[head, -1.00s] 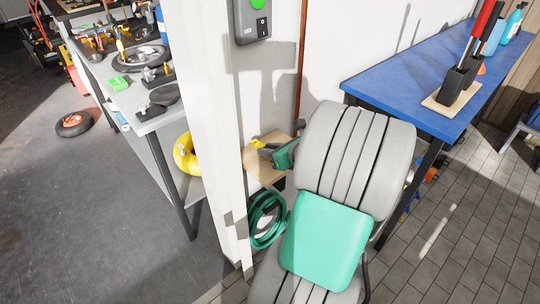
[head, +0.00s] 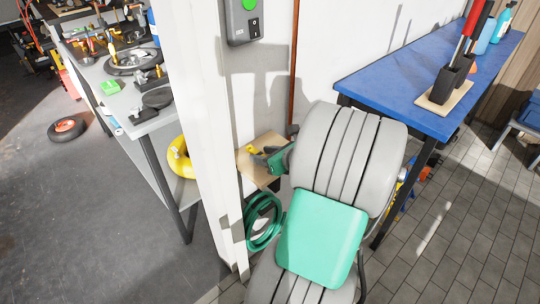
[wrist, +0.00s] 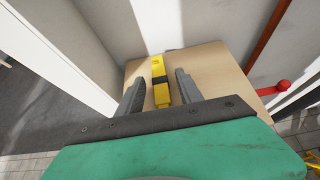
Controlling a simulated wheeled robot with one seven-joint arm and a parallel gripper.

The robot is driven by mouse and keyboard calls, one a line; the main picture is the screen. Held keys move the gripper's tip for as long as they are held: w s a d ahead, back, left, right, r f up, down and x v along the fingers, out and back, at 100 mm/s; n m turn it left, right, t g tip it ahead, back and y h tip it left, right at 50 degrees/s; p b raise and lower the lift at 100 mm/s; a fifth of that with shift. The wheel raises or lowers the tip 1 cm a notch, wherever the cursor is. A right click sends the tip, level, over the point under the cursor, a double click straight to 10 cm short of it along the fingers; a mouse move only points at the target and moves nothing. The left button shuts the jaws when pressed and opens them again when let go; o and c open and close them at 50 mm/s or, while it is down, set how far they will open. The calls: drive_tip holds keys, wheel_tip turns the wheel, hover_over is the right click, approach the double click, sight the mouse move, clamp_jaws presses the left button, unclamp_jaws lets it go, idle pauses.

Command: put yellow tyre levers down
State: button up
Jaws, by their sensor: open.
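The yellow tyre levers (wrist: 160,80), with a black band around them, lie on a small wooden surface (wrist: 222,68) in the wrist view. My gripper (wrist: 159,90) is open, with one dark finger on each side of the levers and a visible gap to each finger. In the head view the levers (head: 254,149) are a small yellow patch at my gripper (head: 258,157), beside the white post. The near end of the levers shows between the fingers; I cannot tell the exact height of the fingers above the wood.
A white post (head: 207,130) stands close left of my gripper. A green coiled hose (head: 264,225) hangs below the wooden surface. A blue bench (head: 410,85) is at right, and a grey workbench (head: 150,110) with parts is at left. A red-handled pipe part (wrist: 275,88) is near the wood's right edge.

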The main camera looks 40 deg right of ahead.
drive_tip(key=p+v, duration=0.2)
drive_tip(key=v, duration=1)
drive_tip(key=w+a+f+n+g+y, duration=0.1)
drive_tip(key=w+a+f+n+g, duration=0.15)
drive_tip(key=a+n, duration=0.55)
drive_tip(key=w+a+f+n+g+y, duration=0.1)
drive_tip(key=w+a+f+n+g, duration=0.2)
drive_tip(key=a+n, duration=0.5)
drive_tip(key=s+a+n+g+h, duration=0.1)
drive_tip(key=s+a+n, duration=0.3)
drive_tip(key=n, duration=0.6)
drive_tip(key=s+a+r+n+g+h, duration=0.1)
drive_tip(key=s+a+n+g, duration=0.2)
drive_tip(key=a+n, duration=0.5)
drive_tip(key=shift+s+n, duration=0.35)
drive_tip(key=shift+n, duration=0.55)
drive_tip(key=shift+g, duration=0.35)
drive_tip(key=shift+c, duration=0.7)
